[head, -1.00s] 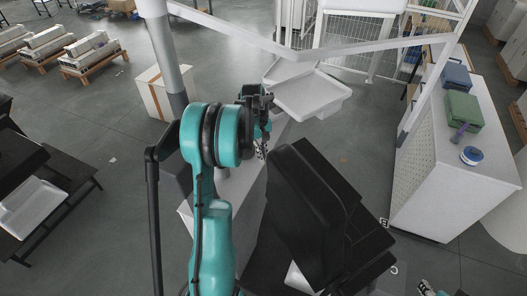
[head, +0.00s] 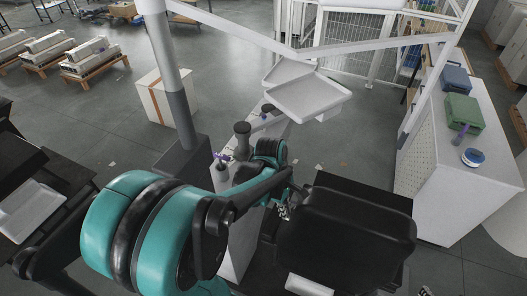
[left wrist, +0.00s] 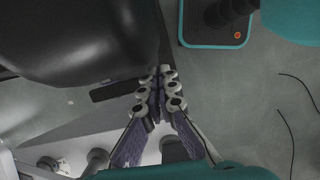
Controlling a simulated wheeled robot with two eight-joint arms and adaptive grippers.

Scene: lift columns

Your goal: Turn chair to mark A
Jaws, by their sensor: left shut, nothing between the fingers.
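The black chair (head: 345,235) stands at the lower middle of the head view, its broad padded part lying nearly level across the picture. In the left wrist view its dark rounded padding (left wrist: 80,40) fills the upper left. My left gripper (head: 286,211) is at the chair's left edge; its fingers (left wrist: 160,78) are shut, with nothing between them. Its tips are close beside the padding; I cannot tell if they touch it. What seems to be part of my right gripper (head: 425,291) shows at the bottom right, mostly cut off. No letter A is readable on the floor.
A white cabinet (head: 445,185) with a green box (head: 463,112) and a tape roll (head: 474,156) stands at the right. A pale counter (head: 238,240) with a grey post is left of the chair. White trays (head: 305,95) hang behind. Open floor lies between the chair and the cabinet.

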